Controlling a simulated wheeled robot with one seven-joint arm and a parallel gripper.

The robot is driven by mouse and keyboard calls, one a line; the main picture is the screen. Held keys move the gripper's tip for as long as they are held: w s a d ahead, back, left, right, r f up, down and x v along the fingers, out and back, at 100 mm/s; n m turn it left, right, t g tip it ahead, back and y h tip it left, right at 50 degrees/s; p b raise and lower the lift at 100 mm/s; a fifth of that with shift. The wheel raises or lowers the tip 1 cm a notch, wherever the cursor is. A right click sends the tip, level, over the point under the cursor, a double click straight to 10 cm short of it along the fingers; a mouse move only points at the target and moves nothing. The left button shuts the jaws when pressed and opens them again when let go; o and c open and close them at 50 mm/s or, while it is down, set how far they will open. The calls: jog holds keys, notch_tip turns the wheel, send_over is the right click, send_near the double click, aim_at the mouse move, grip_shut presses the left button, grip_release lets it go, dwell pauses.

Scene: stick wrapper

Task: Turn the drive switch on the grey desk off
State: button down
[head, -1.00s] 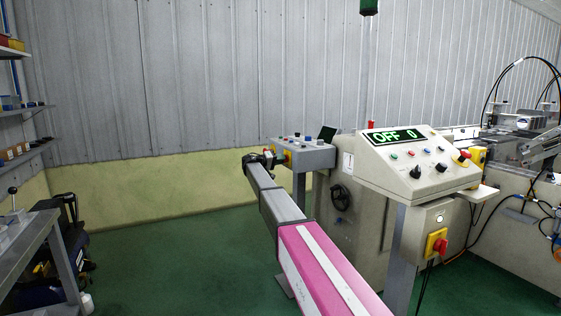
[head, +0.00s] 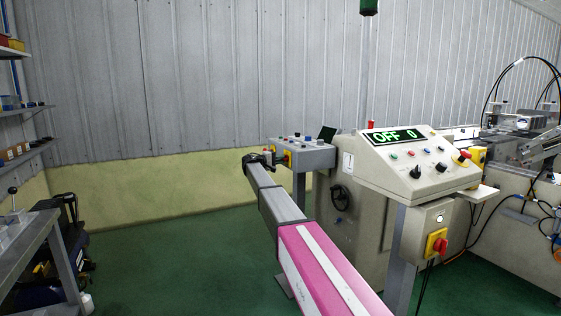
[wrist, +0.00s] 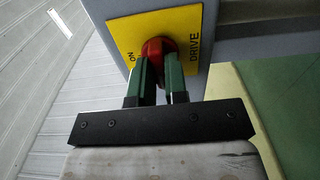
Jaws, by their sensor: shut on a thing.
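The drive switch is a red knob (wrist: 158,47) on a yellow plate (wrist: 122,33) lettered "DRIVE" and "ON", seen in the wrist view. The plate is on the side of the grey desk (head: 318,156), which stands at the centre of the head view. My gripper (wrist: 158,62) is shut on the red knob, with one green finger on each side of it. The fingers hide part of the knob, so I cannot tell its exact angle. In the head view my gripper (head: 275,156) is small and at the desk's left side.
A beige control console (head: 422,160) with a green display reading "OFF 0" stands right of the desk. A red and yellow switch (head: 436,244) is on its box below. A workbench (head: 35,250) is at the left.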

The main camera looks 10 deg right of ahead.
jog(key=shift+a, duration=0.1)
jog(key=c, duration=1.1)
grip_release()
jog(key=shift+c, duration=0.2)
jog(key=v, duration=1)
jog(key=shift+a, duration=0.4)
jog(key=shift+s, duration=0.1)
jog(key=s+d+f+g+y, duration=0.2)
jog(key=s+d+f+y, duration=0.3)
jog(key=s+f, duration=0.8)
jog(key=s+d+f+g+y, duration=0.1)
jog(key=s+d+f+y, duration=0.2)
jog(key=s+d+f, duration=0.8)
jog(key=s+a+f+m+g+y, duration=0.1)
jog(key=s+f+y, duration=0.2)
jog(key=s, duration=0.7)
jog(key=s+a+f+m+y, duration=0.1)
jog(key=s+f, duration=0.4)
jog(key=s, duration=0.5)
jog(key=s+a+f+m+g+y, duration=0.1)
jog(key=s+a+f+y, duration=0.2)
jog(key=s, duration=0.6)
jog(key=shift+s+f+m+g+y, duration=0.35)
jog(key=shift+f+y, duration=0.45)
jog(key=shift+y, duration=0.3)
